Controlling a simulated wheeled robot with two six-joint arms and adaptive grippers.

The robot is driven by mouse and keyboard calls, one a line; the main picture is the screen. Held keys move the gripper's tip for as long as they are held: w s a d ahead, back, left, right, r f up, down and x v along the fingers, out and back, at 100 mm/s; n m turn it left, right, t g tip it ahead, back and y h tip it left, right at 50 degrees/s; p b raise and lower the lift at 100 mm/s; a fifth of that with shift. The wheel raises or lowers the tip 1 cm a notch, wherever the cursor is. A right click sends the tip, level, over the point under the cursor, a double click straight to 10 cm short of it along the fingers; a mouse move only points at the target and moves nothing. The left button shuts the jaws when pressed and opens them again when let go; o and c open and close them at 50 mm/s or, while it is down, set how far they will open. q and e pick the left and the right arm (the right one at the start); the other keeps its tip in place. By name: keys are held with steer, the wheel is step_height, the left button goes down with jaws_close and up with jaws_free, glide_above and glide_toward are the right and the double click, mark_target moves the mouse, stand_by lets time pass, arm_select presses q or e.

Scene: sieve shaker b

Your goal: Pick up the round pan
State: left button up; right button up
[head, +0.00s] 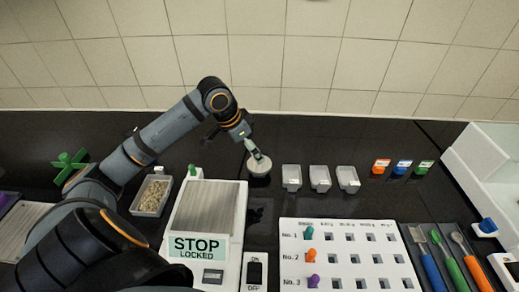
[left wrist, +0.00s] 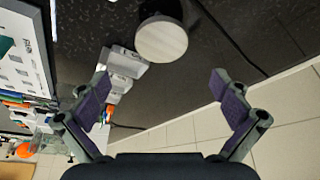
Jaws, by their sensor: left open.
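The round pan (head: 259,168) is a pale grey disc at the back middle of the black bench in the head view. In the left wrist view the round pan (left wrist: 161,42) shows near the top centre, with a dark round shape beside it. My left gripper (head: 258,153) is over the pan in the head view and hides part of it. In the left wrist view its two purple-padded fingers (left wrist: 160,84) are spread wide with nothing between them, and the pan lies beyond the tips. My right gripper is not in view.
Several small clear trays (head: 320,178) stand right of the pan. A white board (head: 345,255) with coloured pegs and a machine with a STOP LOCKED sign (head: 197,246) are in front. A tray of granules (head: 152,196) is at left. The tiled wall (head: 330,60) rises behind.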

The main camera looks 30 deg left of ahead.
mark_target(256, 166)
arm_select(q)
steer(key=shift+s+d+f, duration=0.1)
steer(key=shift+d+f, duration=0.05)
steer(key=shift+f, duration=0.1)
steer(key=x, duration=0.4)
steer(key=shift+w+f, duration=0.2)
steer(key=shift+f, duration=0.15)
steer(key=p+x, duration=0.1)
steer(key=x, duration=0.4)
steer(key=shift+w, duration=0.15)
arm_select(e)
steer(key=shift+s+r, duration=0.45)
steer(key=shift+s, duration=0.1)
arm_select(q)
steer(key=shift+c, duration=0.3)
